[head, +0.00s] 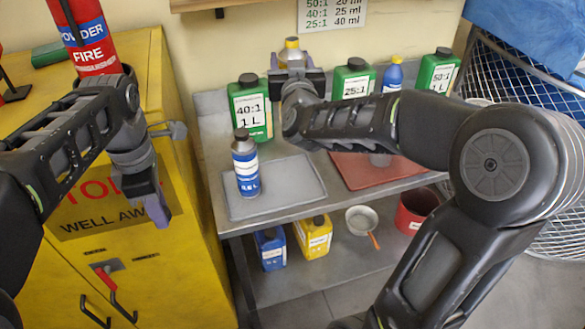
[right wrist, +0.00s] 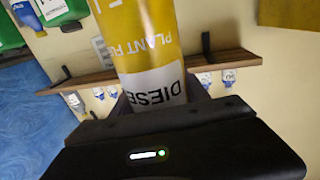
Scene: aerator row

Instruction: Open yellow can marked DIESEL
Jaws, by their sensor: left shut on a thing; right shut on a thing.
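The yellow can (right wrist: 148,40) fills the upper middle of the right wrist view, its DIESEL lettering upside down on a white band. My right gripper (right wrist: 160,105) is shut on it. In the head view my right gripper (head: 297,82) is above the back of the bench, and the can's yellow top (head: 292,44) shows just behind it; the rest of the can is hidden there. My left gripper (head: 155,207) hangs in front of the yellow cabinet, well apart from the can. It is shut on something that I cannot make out.
A blue and white bottle (head: 246,170) stands on a grey tray (head: 300,184). Green jugs (head: 250,112) and a blue bottle (head: 393,76) stand along the back. A red mat (head: 352,172) lies right. The yellow cabinet (head: 185,260) bounds the left. Cans and pots sit below.

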